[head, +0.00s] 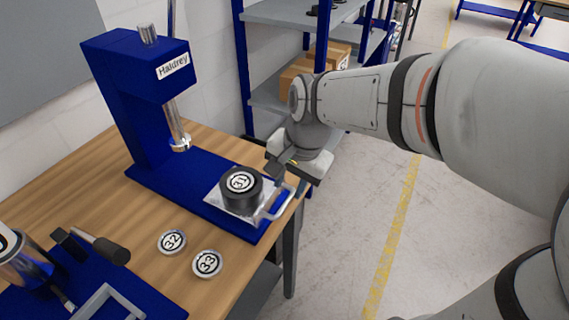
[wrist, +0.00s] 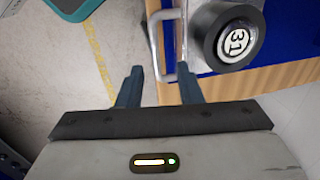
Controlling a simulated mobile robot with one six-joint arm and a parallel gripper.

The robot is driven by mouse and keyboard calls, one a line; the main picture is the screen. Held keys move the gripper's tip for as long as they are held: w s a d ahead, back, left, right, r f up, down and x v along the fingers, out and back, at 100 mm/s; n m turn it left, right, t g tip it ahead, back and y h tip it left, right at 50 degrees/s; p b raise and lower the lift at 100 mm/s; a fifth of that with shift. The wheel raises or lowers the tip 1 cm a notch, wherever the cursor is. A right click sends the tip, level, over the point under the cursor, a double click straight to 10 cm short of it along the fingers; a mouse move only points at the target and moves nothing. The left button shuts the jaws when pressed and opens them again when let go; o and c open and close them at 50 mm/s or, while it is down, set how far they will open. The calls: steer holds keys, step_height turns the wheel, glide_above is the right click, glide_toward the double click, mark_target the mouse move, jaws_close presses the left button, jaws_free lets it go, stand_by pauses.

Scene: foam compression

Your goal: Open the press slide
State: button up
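The blue press (head: 150,110) marked "Haldrey" stands on the wooden table, with its ram (head: 177,130) above the base. The press slide (head: 219,202) is a silver plate at the front end of the base, out from under the ram. A black round piece labelled 31 (head: 241,188) sits on it. The slide's metal handle (head: 273,205) juts out past the table edge; it also shows in the wrist view (wrist: 163,50). My gripper (wrist: 158,80) is open. In the wrist view its two fingers point toward the handle, whose lower end lies between the fingertips. I cannot tell whether they touch.
Discs labelled 32 (head: 172,242) and 33 (head: 207,263) lie on the table (head: 60,205) in front of the press. Another blue device (head: 110,290) is at the lower left. A shelf (head: 275,105) with cardboard boxes stands behind.

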steer(key=r, duration=0.3)
steer(key=shift+s+d+r, duration=0.2)
steer(key=shift+d+r, duration=0.05)
steer(key=shift+d, duration=0.05)
steer(key=s+d+f+n+h, duration=0.1)
steer(key=s+d+f+n, duration=0.1)
steer(key=d, duration=0.4)
steer(key=s+d+f+n+t, duration=0.1)
steer(key=s+d+n, duration=0.3)
steer(key=d, duration=0.2)
steer(key=shift+s+f+h, duration=0.35)
steer(key=shift+s+h, duration=0.05)
stand_by(1.3)
